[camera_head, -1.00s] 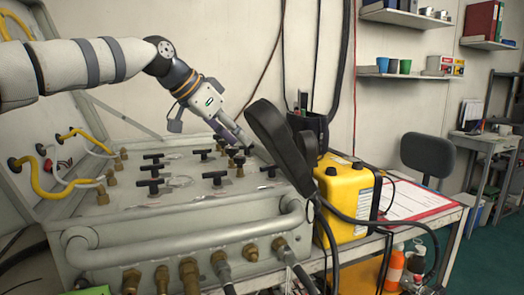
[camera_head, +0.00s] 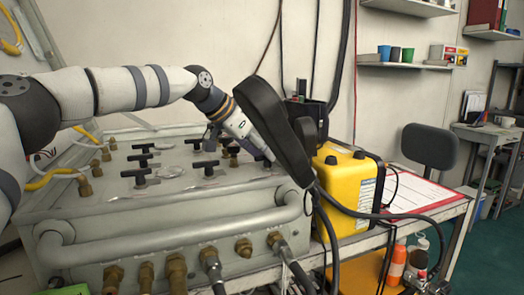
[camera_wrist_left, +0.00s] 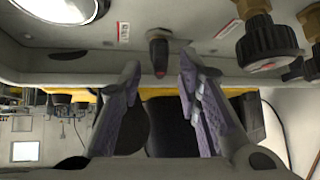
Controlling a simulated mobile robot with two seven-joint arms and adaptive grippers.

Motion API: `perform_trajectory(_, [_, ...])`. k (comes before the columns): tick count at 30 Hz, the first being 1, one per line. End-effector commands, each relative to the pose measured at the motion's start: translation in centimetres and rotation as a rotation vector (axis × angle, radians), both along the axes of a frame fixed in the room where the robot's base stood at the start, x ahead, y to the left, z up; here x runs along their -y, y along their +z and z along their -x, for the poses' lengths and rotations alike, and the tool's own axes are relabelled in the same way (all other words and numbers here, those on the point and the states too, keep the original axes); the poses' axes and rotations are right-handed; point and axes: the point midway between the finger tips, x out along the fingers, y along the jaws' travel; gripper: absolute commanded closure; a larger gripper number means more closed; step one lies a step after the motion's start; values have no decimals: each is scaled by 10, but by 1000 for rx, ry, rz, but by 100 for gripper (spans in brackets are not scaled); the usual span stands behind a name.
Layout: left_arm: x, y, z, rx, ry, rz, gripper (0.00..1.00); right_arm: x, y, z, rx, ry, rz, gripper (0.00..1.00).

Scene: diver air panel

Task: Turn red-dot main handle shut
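The air panel (camera_head: 180,205) is a pale metal box with several black T-handles on its top. In the left wrist view a black handle with a red dot (camera_wrist_left: 158,52) stands on the panel face, just beyond and between the fingers. My left gripper (camera_wrist_left: 158,85) is open, with a purple-padded finger on each side and nothing held. In the head view my left gripper (camera_head: 265,152) reaches down over the right side of the panel. Its fingertips and the red-dot handle are partly or wholly hidden there by a black padded band. My right gripper is out of view.
The black padded band (camera_head: 272,125) stands close to the gripper, with a yellow box (camera_head: 345,190) to its right. Other black T-handles (camera_head: 140,175) lie left of the gripper. In the wrist view a black knob on brass (camera_wrist_left: 268,42) is at upper right.

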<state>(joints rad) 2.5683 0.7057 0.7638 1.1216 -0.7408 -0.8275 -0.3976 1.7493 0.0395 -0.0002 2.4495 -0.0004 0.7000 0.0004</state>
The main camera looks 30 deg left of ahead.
Motion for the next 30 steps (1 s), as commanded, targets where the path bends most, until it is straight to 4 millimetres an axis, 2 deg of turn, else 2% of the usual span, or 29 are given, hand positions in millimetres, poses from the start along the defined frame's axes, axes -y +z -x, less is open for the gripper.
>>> perform_trajectory(2, [0,1,0,1,-1,0,69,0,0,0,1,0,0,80])
perform_trajectory(3, [0,1,0,1,-1,0,73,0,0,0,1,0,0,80])
perform_trajectory(6, [0,1,0,1,0,0,96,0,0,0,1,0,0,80])
perform_trajectory(7, [0,1,0,1,0,0,100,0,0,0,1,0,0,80])
perform_trajectory(14, [-1,0,0,-1,-13,-1,100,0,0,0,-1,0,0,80])
perform_trajectory(21, [-5,-6,-4,-8,-184,-1,100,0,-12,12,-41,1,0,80])
perform_trajectory(30, [-5,1,-2,2,-234,-1,100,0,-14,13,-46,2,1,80])
